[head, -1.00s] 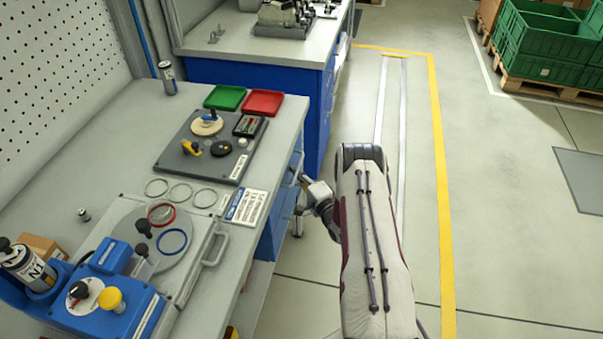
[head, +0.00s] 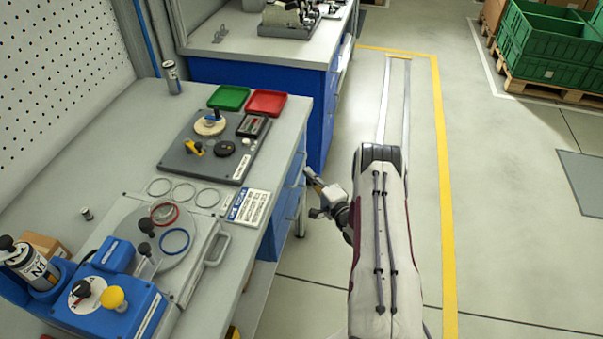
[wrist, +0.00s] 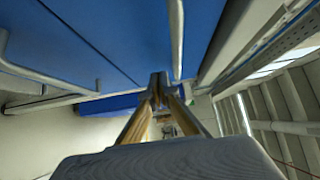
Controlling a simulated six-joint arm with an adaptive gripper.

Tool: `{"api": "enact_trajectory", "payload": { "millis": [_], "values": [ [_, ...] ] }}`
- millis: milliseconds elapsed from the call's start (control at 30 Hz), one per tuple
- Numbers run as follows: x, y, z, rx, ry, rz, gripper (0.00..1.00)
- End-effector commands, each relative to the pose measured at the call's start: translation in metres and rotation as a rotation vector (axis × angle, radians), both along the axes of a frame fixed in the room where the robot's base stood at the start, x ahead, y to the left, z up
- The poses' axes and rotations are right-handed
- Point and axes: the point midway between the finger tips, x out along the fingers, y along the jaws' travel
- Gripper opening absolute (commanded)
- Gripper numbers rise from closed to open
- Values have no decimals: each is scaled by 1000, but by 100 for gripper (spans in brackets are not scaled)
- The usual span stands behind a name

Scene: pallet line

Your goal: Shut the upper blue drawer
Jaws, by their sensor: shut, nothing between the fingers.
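The blue drawer unit (head: 282,205) hangs under the right end of the grey workbench. The upper blue drawer (head: 297,168) shows as a narrow, steeply foreshortened front; I cannot tell how far it stands out. My gripper (head: 309,172) is shut and empty, just right of the drawer fronts. In the wrist view, the closed fingertips (wrist: 158,85) point toward blue panels (wrist: 85,40) with a pale bar-like handle (wrist: 177,40) near them. Contact with the front cannot be made out.
The workbench (head: 120,120) carries a grey fixture plate, green and red trays, rings and a blue device. A second blue-sided bench (head: 260,85) stands behind. The floor right of my arm is open up to the green crates (head: 550,40) on a pallet.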

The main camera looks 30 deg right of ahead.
Motion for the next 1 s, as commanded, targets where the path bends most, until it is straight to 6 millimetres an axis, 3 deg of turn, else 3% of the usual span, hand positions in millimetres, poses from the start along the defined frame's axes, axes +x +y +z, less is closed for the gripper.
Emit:
{"api": "enact_trajectory", "payload": {
  "millis": [600, 1000],
  "values": [
    [-87, -5, -1, 2, 1, -7, 0],
    [-103, -4, 0, 1, 0, -5, 0]
  ]
}}
